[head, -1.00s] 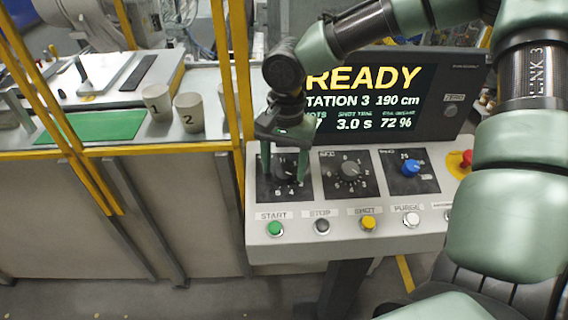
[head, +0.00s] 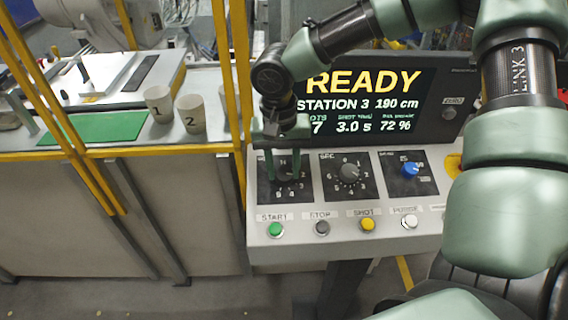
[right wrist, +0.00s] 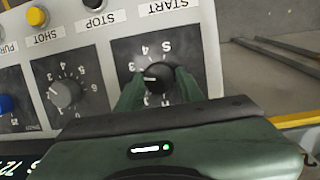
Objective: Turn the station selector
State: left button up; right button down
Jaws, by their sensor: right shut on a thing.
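The station selector is a round black knob (right wrist: 157,80) on a dark dial plate marked with numbers, at the left end of the console. In the right wrist view its white pointer mark points to the left of the picture. My right gripper (head: 284,172) is over this dial in the head view, its green fingers reaching down to the knob (head: 285,180). In the right wrist view the fingers (right wrist: 157,88) stand on both sides of the knob and are shut on it. The display (head: 365,100) reads READY, STATION 3, 190 cm. My left gripper is not in view.
A grey knob (head: 349,173) and a blue knob (head: 410,169) sit right of the selector. Start (head: 275,229), stop (head: 322,227), shot (head: 367,224) and purge (head: 410,221) buttons line the front. A yellow post (head: 238,75) stands close left. Two numbered cups (head: 158,103) stand beyond it.

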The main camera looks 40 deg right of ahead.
jog(key=n+h, duration=0.1)
jog(key=n, duration=0.3)
jog(key=shift+w+a+r+n+p, duration=0.1)
jog(key=shift+n+p, duration=0.2)
jog(key=shift+p, duration=0.1)
jog(key=n+h, duration=0.1)
jog(key=n, duration=0.3)
jog(key=shift+a, duration=0.15)
jog(key=n+t+h, duration=0.1)
jog(key=n, duration=0.4)
jog(key=shift+a+n, duration=0.1)
jog(key=shift+n, duration=0.3)
jog(key=n, duration=0.1)
jog(key=n+t, duration=0.1)
jog(key=n, duration=0.1)
jog(key=n+h+b, duration=0.1)
jog(key=n, duration=0.1)
jog(key=shift+s, duration=0.25)
jog(key=shift+n, duration=0.4)
jog(key=c, duration=0.9)
grip_release()
jog(key=shift+a, duration=0.1)
